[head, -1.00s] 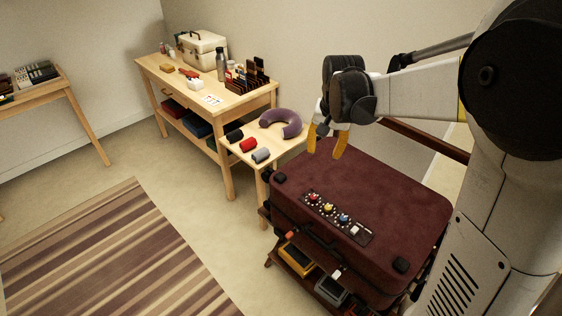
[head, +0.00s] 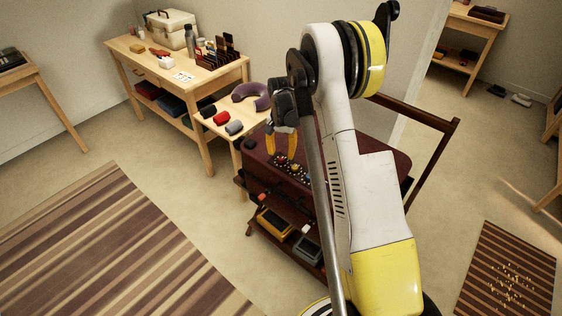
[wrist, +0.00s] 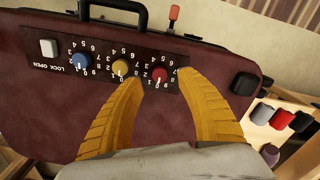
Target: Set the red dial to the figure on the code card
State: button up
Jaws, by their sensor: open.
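The red dial (wrist: 158,75) is on a dark panel on the maroon suitcase (wrist: 50,110), in a row with a yellow dial (wrist: 120,68) and a blue dial (wrist: 79,61). Figures ring each dial; the red dial's setting is too small to read surely. My gripper (wrist: 158,80) is open, its yellow fingertips on either side of the red dial in the wrist view. I cannot tell whether they touch it. In the head view my gripper (head: 282,150) is over the panel. A white card (head: 184,76), probably the code card, lies on the wooden table; its figures are unreadable.
A white button (wrist: 48,48) sits beside the blue dial, near the words LOCK OPEN. A purple neck pillow (head: 251,95) and rolled items lie on the low table beside the suitcase. Trays (head: 272,224) are below the suitcase. A striped rug (head: 100,240) covers floor at left.

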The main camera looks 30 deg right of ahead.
aim_at(281, 160)
jog(key=shift+f+b, duration=0.4)
jog(key=shift+f, duration=1.1)
grip_shut()
